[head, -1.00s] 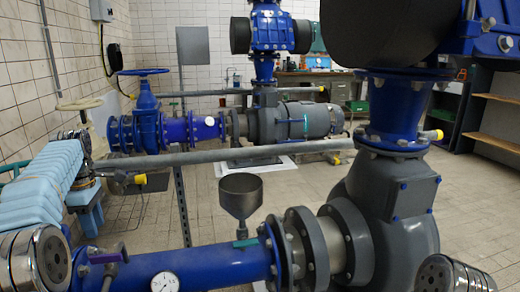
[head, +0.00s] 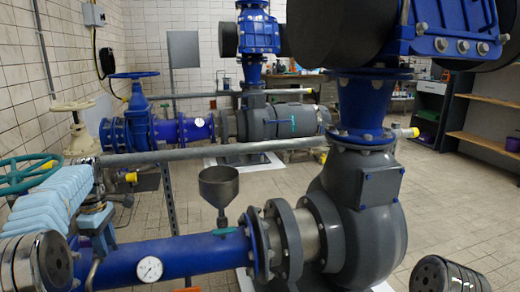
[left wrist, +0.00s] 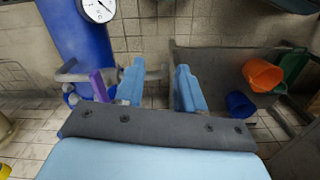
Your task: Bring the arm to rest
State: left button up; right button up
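My left arm comes in from the left in the head view, with light blue padding. Its gripper (head: 97,228) is small there, just above the near blue pipe (head: 190,258). In the left wrist view the two light blue fingers (left wrist: 159,88) stand apart with nothing held between them. A purple lever (left wrist: 98,86) on the blue pipe (left wrist: 72,40) shows just left of the left finger; I cannot tell whether they touch. My right gripper is not in view.
A round gauge (head: 149,268) sits on the near pipe. A grey funnel (head: 219,187) and a large grey pump (head: 360,215) stand to the right. A teal handwheel (head: 25,173) is at the left. Orange (left wrist: 262,74) and blue (left wrist: 240,104) containers show in the wrist view.

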pick_arm(q)
jog(key=s+d+f+m+h, duration=0.1)
jog(key=d+f+m, duration=0.55)
jog(key=f, duration=0.75)
jog(key=s+d+f+m+h, duration=0.1)
jog(key=s+d+f+m, duration=0.15)
jog(key=d+f, duration=0.95)
jog(key=s+d+f+m+h, duration=0.1)
jog(key=s+d+f+m, duration=0.3)
jog(key=s, duration=0.6)
jog(key=s+d+f+m+h, duration=0.1)
jog(key=s+d+f+m, duration=0.3)
jog(key=s+d+f, duration=0.4)
jog(key=s+d, duration=0.2)
jog(key=s, duration=0.1)
jog(key=shift+s+f+m+t, duration=0.15)
jog(key=shift+f+m+t, duration=0.15)
jog(key=shift+f, duration=0.1)
jog(key=shift+d, duration=0.1)
